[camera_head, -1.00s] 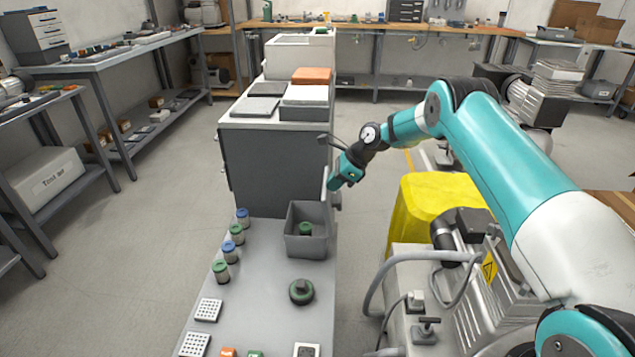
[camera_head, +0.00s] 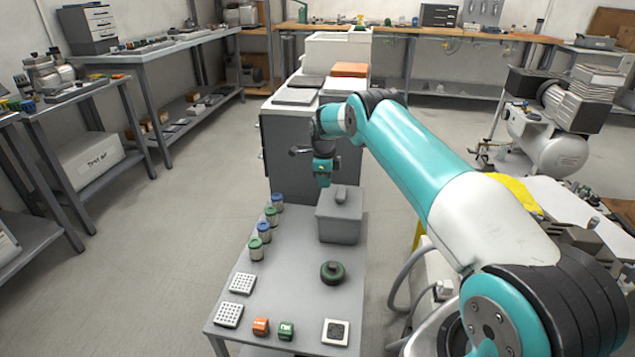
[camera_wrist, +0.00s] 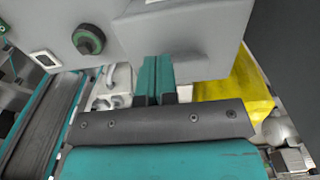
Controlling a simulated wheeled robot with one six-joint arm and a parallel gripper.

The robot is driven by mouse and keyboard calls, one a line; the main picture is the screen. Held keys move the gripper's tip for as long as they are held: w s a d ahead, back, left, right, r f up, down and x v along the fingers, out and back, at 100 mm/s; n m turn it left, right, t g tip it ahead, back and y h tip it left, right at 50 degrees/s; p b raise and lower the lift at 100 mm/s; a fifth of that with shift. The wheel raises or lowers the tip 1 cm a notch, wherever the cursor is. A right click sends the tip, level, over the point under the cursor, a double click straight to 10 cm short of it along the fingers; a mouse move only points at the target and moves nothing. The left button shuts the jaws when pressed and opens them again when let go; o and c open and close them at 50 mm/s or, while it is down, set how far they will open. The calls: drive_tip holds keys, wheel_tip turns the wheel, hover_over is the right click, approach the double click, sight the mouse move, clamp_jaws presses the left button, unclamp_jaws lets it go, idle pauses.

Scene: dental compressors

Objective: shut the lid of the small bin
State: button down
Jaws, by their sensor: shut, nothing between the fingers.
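The small grey bin (camera_head: 338,228) stands on the grey bench, towards its far end. Its lid (camera_head: 352,207) lies flat across the top with a dark grey handle on it, and the inside is hidden. The lid looks shut; a small gap could not be made out from here. My gripper (camera_head: 323,183) is just behind and left of the lid, pointing down. In the wrist view my gripper (camera_wrist: 158,80) has its two teal fingers together and empty, in front of a grey surface that seems to be the bin (camera_wrist: 195,45).
A green round knob-like part (camera_head: 332,272) sits in front of the bin. Several jars with blue and green lids, including one blue-lidded jar (camera_head: 264,231), line the left. A dark grey cabinet (camera_head: 285,160) stands behind. The bench middle (camera_head: 295,275) is clear.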

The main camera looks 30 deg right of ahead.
wheel_tip(320, 180, down, 7)
drive_tip(key=w+a+b, duration=0.2)
drive_tip(key=b, duration=0.3)
drive_tip(key=shift+w+a+r, duration=0.15)
drive_tip(key=shift+r, duration=0.05)
drive_tip(key=shift+f, duration=0.1)
